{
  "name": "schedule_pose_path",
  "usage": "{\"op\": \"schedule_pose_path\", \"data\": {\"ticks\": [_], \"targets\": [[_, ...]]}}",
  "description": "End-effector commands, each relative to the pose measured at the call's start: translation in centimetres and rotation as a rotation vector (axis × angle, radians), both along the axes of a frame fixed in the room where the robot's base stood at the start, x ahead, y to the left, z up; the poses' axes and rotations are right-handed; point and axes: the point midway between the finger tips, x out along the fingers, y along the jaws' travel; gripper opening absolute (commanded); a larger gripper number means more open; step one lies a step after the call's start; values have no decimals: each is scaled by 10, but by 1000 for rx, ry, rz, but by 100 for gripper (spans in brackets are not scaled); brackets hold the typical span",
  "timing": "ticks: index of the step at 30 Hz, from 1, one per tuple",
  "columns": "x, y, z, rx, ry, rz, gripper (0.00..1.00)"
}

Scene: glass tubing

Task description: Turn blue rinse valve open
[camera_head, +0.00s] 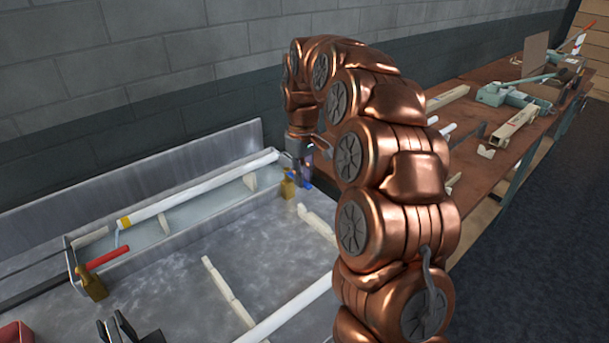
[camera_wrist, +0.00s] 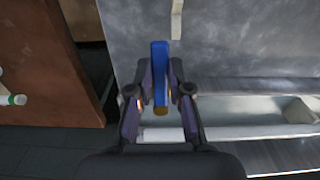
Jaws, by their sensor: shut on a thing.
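The blue rinse valve lever (camera_wrist: 160,65) stands between the two fingers of my gripper (camera_wrist: 160,78) in the wrist view. The fingers are closed in on its sides. Its brass end shows below the blue part. In the head view my gripper (camera_head: 300,165) is at the right end of the metal trough. A little of the blue lever (camera_head: 306,181) shows beside the brass valve body (camera_head: 288,189) there. My arm hides part of that area, and the lever's full angle is hard to tell in the head view.
A red-handled valve (camera_head: 107,258) is at the trough's left end. A long white tube (camera_head: 200,188) lies along the trough. Light rails (camera_head: 229,290) lie on the grey metal bench. A brown wooden table (camera_head: 470,110) with tools stands to the right, past a gap.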

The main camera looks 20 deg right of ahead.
Motion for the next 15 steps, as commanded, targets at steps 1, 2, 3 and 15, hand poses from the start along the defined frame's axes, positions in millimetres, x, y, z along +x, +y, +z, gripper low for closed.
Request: {"op": "schedule_pose_path", "data": {"ticks": [1,2,3,15], "targets": [[1,-1,2,-3,-7,2,0],[1,-1,2,-3,-7,2,0],[2,-1,2,-4,-7,1,0],[1,-1,1,-3,-5,-1,44]]}}
